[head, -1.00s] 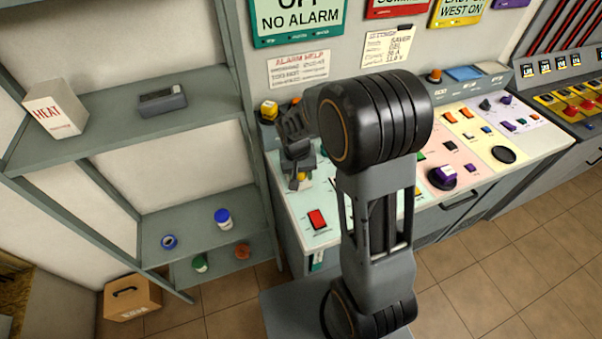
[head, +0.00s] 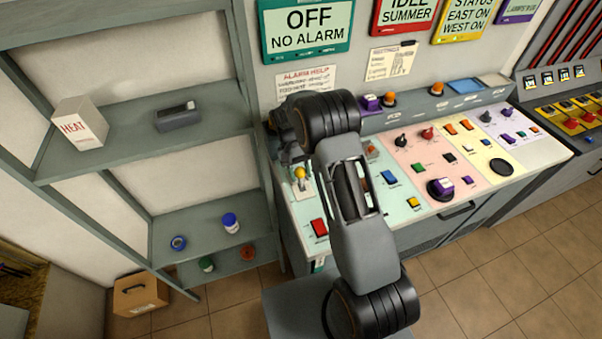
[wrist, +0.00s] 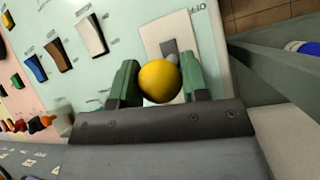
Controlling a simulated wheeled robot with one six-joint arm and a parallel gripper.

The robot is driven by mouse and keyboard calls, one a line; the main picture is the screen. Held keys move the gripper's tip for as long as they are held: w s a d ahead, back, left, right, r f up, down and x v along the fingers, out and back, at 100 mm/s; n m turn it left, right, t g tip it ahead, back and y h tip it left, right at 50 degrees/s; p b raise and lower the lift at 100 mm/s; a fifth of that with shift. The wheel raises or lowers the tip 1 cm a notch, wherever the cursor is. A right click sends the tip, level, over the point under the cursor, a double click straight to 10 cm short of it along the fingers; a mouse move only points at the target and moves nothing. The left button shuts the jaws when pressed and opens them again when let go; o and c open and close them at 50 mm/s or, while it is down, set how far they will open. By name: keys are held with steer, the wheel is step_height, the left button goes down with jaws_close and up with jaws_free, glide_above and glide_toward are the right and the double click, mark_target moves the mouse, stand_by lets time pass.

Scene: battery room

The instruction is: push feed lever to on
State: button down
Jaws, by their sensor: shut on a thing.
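The feed lever (wrist: 160,82) shows in the wrist view as a yellow ball knob on a short grey stem, in front of a white plate (wrist: 168,35) on the pale green panel. A small upside-down label beside the plate seems to read OFF. My gripper (wrist: 158,75) has one green finger on each side of the knob and is shut on it. In the head view the yellow knob (head: 299,173) shows at the panel's left end, just below my dark gripper (head: 287,148). My arm hides part of the panel there.
Grey shelves (head: 150,150) stand close on the left, holding a HEAT box (head: 80,132) and small jars. Tiled floor (head: 480,270) is open at the right.

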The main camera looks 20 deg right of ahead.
steer(key=shift+w+g, duration=0.2)
steer(key=shift+g, duration=0.1)
steer(key=c, duration=0.6)
jaws_free()
steer(key=shift+c, duration=0.2)
steer(key=b+v, duration=0.2)
steer(key=v, duration=1)
